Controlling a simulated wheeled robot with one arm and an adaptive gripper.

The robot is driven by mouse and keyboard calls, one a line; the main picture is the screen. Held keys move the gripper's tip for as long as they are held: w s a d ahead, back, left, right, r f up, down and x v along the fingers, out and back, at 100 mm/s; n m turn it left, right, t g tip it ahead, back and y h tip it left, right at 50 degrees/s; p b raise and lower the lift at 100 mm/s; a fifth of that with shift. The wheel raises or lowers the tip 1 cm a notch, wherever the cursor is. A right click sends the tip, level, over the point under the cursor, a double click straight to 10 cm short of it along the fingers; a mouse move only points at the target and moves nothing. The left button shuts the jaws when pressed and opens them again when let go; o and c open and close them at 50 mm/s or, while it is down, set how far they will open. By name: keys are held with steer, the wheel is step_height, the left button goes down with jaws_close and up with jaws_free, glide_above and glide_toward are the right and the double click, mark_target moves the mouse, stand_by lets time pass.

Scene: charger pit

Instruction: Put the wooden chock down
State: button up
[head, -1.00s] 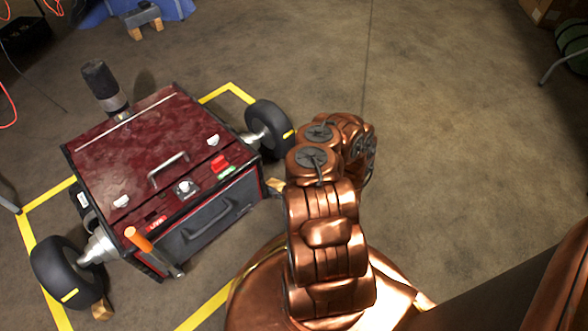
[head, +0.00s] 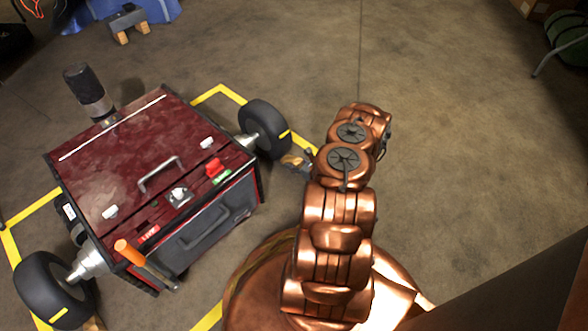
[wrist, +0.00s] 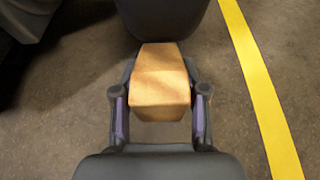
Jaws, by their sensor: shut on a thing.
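The wooden chock (wrist: 160,88) is a pale, wedge-like block, seen in the wrist view between the two fingers of my gripper (wrist: 160,104). My gripper is shut on it from both sides. The chock's far end is close to a black tyre (wrist: 162,18); I cannot tell whether they touch. In the head view, my gripper (head: 303,166) and the chock (head: 290,160) are small, beside the right wheel (head: 264,129) of the dark red cart (head: 130,150). My arm partly hides the gripper there.
A yellow floor line (wrist: 258,85) runs to the right of the chock. The cart carries an orange-handled tool (head: 143,262). A grey block on wooden supports (head: 127,20) stands at the back left. The floor at right is open.

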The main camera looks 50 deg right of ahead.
steer(key=shift+d+f, duration=0.2)
steer(key=shift+d, duration=0.2)
steer(key=shift+a+f+b, duration=0.1)
steer(key=shift+f+b, duration=0.85)
steer(key=shift+f, duration=0.6)
steer(key=shift+f, duration=0.1)
steer(key=o, duration=1.2)
steer(key=shift+r, duration=0.2)
steer(key=shift+s+r+p, duration=0.2)
steer(key=shift+s+p, duration=0.2)
steer(key=p+v, duration=0.4)
steer(key=v, duration=0.5)
steer(key=shift+s+r, duration=0.1)
steer(key=shift+s, duration=0.15)
steer(key=shift+p+v, duration=0.45)
steer(key=shift+v, duration=0.3)
